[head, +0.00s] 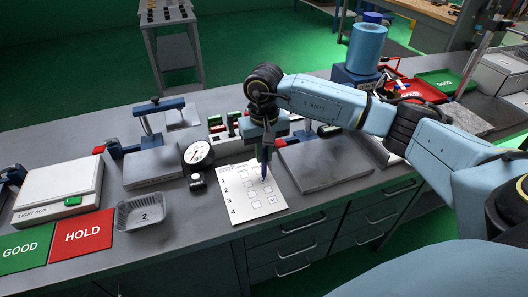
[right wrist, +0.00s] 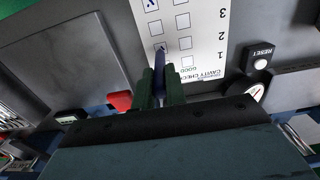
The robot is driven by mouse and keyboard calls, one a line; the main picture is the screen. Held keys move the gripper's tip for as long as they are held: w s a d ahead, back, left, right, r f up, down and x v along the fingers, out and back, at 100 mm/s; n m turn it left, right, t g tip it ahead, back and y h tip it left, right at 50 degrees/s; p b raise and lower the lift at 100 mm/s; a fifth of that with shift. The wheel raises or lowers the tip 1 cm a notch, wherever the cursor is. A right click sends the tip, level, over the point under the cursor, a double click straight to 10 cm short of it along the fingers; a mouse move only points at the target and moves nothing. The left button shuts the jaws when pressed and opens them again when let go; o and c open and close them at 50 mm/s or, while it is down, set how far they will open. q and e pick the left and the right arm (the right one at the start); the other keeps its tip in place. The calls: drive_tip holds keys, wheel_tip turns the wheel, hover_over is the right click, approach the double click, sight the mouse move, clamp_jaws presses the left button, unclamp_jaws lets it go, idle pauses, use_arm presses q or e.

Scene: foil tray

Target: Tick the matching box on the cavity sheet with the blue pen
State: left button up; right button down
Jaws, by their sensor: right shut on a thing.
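My right gripper (head: 265,154) is shut on the blue pen (head: 264,171), which points down over the sheet. I cannot tell whether the tip touches paper. A foil tray (head: 127,217) marked 2 stands left of the sheet. My left gripper is out of view.
Left of the sheet are a round dial gauge (head: 198,153), a light box (head: 60,193), a green GOOD mat (head: 26,250) and a red HOLD mat (head: 82,236). A grey slab (head: 322,163) lies to the right. The bench's front edge runs just below the sheet.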

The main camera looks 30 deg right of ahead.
drive_tip(key=shift+w+d+b, duration=0.2)
drive_tip(key=shift+b, duration=0.25)
idle(0.6)
drive_tip(key=shift+r+p, duration=1.8)
drive_tip(key=shift+r, duration=1.2)
